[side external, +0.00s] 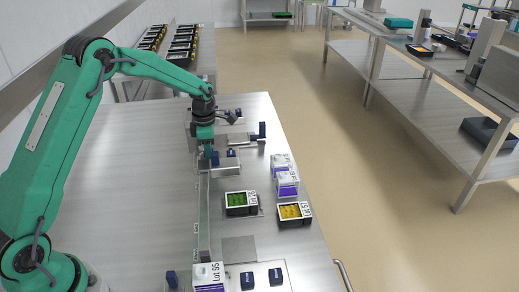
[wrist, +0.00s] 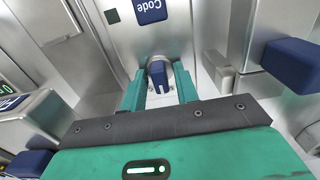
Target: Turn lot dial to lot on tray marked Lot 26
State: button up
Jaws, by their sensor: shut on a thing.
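My gripper (wrist: 158,88) is shut on a small dark blue knob (wrist: 159,72), with one green finger on each side of it. The knob stands on a grey metal panel below a blue plate (wrist: 150,10) reading "Code". In the side view my gripper (side external: 207,153) is low at the metal sealer, and the knob is hidden there. A tray with green contents (side external: 238,199) and a tray with yellow contents (side external: 291,211) lie on the table; their side labels look like "Lot 95". I cannot read "Lot 26" on any tray.
White and purple boxes (side external: 286,180) stand right of the green tray. Another box labelled "Lot 95" (side external: 208,277) stands at the front near blue-topped parts (side external: 261,279). A blue handle (wrist: 292,58) is close on the right in the wrist view. The table's left part is clear.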

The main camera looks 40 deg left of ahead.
jog(key=shift+n, duration=2.5)
jog(key=o, duration=0.4)
jog(key=shift+r, duration=0.15)
jog(key=shift+r, duration=3.35)
